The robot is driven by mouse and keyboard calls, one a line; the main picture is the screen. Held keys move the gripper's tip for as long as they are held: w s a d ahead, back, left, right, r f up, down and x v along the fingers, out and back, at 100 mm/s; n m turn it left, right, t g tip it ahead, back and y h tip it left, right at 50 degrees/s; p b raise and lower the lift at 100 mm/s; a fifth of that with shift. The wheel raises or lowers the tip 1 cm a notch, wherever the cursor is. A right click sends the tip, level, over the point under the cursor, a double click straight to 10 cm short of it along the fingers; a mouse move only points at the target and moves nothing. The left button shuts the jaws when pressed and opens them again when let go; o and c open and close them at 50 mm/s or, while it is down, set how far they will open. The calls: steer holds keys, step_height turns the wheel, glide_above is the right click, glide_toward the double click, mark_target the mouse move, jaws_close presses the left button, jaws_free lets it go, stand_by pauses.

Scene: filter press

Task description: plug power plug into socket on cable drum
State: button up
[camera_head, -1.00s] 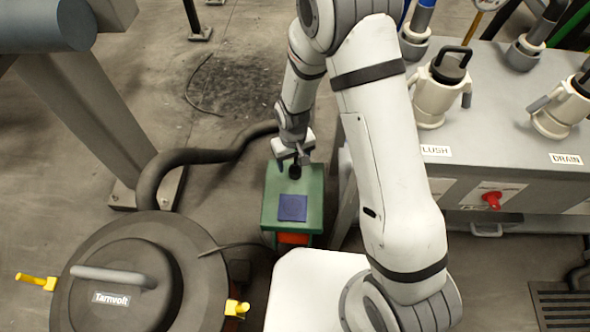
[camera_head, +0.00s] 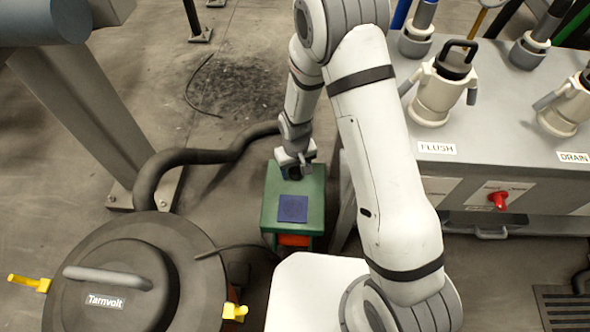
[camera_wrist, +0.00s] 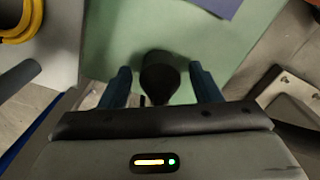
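My gripper (camera_head: 297,167) is over the back part of the top of a green box (camera_head: 268,215). In the wrist view its two blue fingers (camera_wrist: 162,88) stand apart, one on each side of a dark rounded thing (camera_wrist: 160,75). A gap shows between it and each finger. This dark thing stands on the green top (camera_wrist: 110,40) and may be the power plug; its prongs and cable cannot be made out. In the head view it is mostly hidden by my gripper. No cable drum or socket can be clearly identified. Part of a yellow coil (camera_wrist: 20,20) shows at the wrist view's upper left.
A dark blue square (camera_head: 293,209) lies on the green box's front top. A round dark lidded vessel labelled Tarnvolt (camera_head: 185,265) stands at front left, with a thick hose (camera_head: 190,157) behind it. A grey cabinet (camera_head: 500,125) with FLUSH and DRAIN couplings stands at right.

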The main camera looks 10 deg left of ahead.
steer(key=c, duration=0.9)
steer(key=shift+o, duration=0.2)
step_height(320, 180, up, 10)
steer(key=p, duration=0.3)
